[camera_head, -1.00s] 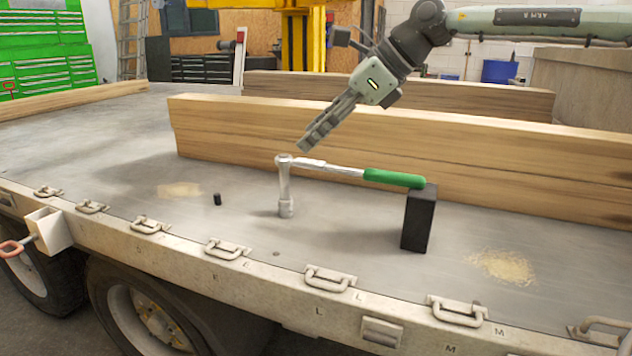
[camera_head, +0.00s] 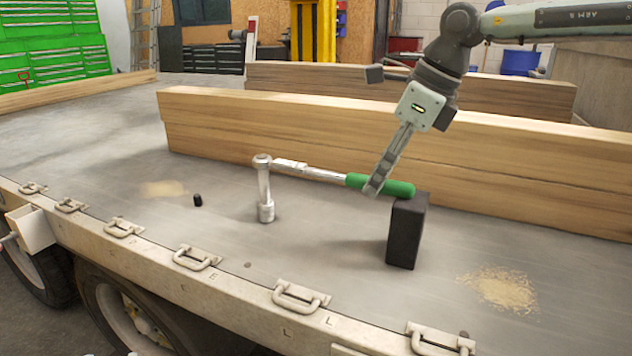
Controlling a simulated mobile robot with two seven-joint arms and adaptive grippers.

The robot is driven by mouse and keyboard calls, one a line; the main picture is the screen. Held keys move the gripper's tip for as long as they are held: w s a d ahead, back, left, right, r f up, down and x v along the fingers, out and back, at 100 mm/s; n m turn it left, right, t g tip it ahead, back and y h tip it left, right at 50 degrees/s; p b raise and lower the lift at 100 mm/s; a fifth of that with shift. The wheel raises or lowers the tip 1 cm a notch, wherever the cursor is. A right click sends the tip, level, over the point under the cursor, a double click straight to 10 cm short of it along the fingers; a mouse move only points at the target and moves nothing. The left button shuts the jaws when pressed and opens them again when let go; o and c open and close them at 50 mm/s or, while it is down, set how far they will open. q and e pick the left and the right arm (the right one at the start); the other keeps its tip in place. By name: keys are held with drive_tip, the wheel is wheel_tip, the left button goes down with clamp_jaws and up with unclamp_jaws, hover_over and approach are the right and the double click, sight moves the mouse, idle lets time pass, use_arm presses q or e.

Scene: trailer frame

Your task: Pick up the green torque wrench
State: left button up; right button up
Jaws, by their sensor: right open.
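The green torque wrench (camera_head: 350,180) lies about level above the trailer bed. Its silver head rests on an upright socket extension (camera_head: 265,195), and the end of its green handle rests on a black block (camera_head: 407,232). My right gripper (camera_head: 372,190) points down at the green handle, its fingers overlapping the handle's left part in the picture. It is open. I cannot tell whether the fingers touch the handle or straddle it. My left gripper is not in view.
Long wooden beams (camera_head: 250,125) lie behind the wrench. A small black cylinder (camera_head: 197,200) stands on the trailer bed (camera_head: 320,255) to the left. Sawdust (camera_head: 502,287) lies at the right. Metal tie-down handles (camera_head: 198,258) line the near edge. The bed around the block is clear.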

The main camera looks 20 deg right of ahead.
drive_tip(key=x, duration=0.6)
drive_tip(key=shift+s, duration=0.1)
clamp_jaws()
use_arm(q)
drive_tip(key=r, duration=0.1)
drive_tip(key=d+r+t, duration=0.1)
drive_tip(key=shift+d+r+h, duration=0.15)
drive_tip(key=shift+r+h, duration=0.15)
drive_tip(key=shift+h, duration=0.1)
use_arm(e)
drive_tip(key=shift+r, duration=0.1)
drive_tip(key=shift+r, duration=0.1)
